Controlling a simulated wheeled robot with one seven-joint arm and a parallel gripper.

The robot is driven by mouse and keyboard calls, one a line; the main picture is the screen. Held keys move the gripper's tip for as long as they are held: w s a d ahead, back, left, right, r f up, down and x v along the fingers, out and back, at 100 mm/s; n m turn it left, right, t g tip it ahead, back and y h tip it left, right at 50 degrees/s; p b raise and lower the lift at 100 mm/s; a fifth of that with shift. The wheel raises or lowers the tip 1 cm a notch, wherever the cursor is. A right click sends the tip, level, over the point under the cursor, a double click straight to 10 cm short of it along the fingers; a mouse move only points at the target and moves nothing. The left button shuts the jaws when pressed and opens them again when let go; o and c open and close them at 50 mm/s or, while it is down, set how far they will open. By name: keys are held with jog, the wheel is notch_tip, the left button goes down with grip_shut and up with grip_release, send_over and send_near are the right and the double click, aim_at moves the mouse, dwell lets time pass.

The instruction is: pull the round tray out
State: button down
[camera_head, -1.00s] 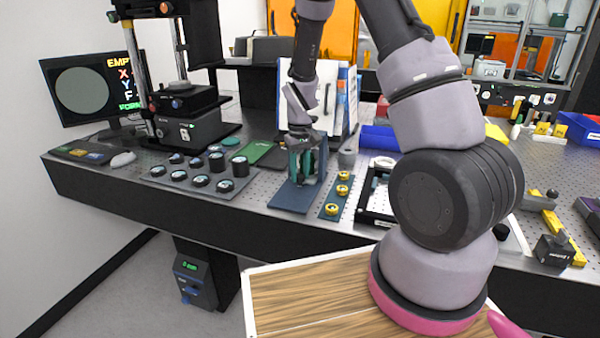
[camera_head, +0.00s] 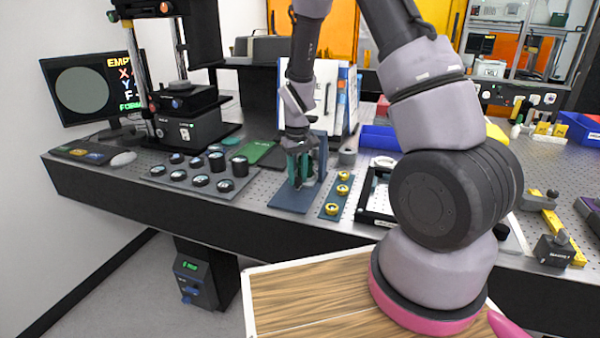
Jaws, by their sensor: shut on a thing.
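My gripper (camera_head: 299,172) is at the dark blue stand (camera_head: 292,203) near the middle of the bench. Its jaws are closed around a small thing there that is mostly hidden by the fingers. The flatness interferometer (camera_head: 188,128) stands at the back left, well to the left of my gripper. I cannot tell for sure whether this stage is the round tray.
Several black round pieces (camera_head: 222,186) stand on a grey plate left of the gripper. Yellow rings (camera_head: 332,209) on a blue strip and a black frame (camera_head: 372,217) lie to its right. A monitor (camera_head: 82,92) stands far left. A wooden top (camera_head: 310,290) is in front.

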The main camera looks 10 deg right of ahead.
jog(key=s+a, duration=0.2)
jog(key=s, duration=0.1)
jog(key=s+a, duration=0.1)
jog(key=s, duration=0.1)
jog(key=shift+s+a, duration=0.2)
jog(key=shift+a, duration=0.15)
jog(key=c, duration=0.5)
grip_release()
jog(key=shift+r, duration=0.15)
notch_tip(320, 180, up, 11)
jog(key=shift+f, duration=0.2)
